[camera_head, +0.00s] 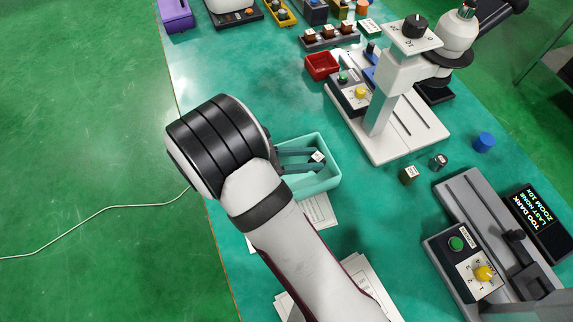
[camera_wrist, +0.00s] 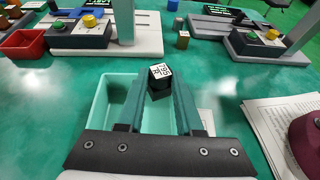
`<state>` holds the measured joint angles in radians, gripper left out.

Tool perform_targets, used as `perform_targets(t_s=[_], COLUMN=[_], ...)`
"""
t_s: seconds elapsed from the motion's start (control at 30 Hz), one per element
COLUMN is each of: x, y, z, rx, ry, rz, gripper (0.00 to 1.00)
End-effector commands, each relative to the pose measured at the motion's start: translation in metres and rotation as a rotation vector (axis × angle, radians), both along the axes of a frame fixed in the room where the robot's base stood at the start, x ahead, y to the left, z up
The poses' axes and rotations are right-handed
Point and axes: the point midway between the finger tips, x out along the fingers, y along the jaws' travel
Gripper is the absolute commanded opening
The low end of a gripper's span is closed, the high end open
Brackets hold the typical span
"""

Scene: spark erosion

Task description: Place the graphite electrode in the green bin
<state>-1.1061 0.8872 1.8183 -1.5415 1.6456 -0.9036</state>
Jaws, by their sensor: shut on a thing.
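A small dark block with a white marked top, which looks like the graphite electrode (camera_head: 317,157), is between the fingertips of my gripper (camera_head: 314,160). In the wrist view the graphite electrode (camera_wrist: 160,74) sits between the finger ends, and my gripper (camera_wrist: 160,90) is shut on it. The light green bin (camera_head: 327,179) is below the fingers in the head view.
A brown block (camera_head: 409,175), a grey piece (camera_head: 438,162) and a blue cylinder (camera_head: 484,142) stand right of the bin. A microscope stand (camera_head: 385,130) and a grey machine (camera_head: 485,240) are beyond. A red bin (camera_head: 321,66) is farther back. Papers (camera_head: 318,212) lie near the bin.

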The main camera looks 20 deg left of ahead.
Motion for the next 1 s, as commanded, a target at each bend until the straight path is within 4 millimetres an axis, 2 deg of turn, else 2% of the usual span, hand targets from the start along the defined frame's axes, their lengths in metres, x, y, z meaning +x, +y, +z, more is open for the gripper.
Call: perform_targets(t_s=[0.1,0.23,0.47,0.8,0.83,1.0], x=[-0.005,-0.007,-0.008,-0.007,-0.007,-0.007], y=[0.032,0.051,0.054,0.054,0.054,0.054], z=[-0.021,-0.032,-0.071,-0.075,-0.076,-0.075], rx=[0.0,0.001,-0.002,0.001,0.002,0.002], ry=[0.001,-0.001,0.001,-0.001,0.0,0.0], rz=[0.004,0.003,0.002,0.003,0.003,0.003], gripper=[0.0,0.0,0.0,0.0,0.36,0.65])
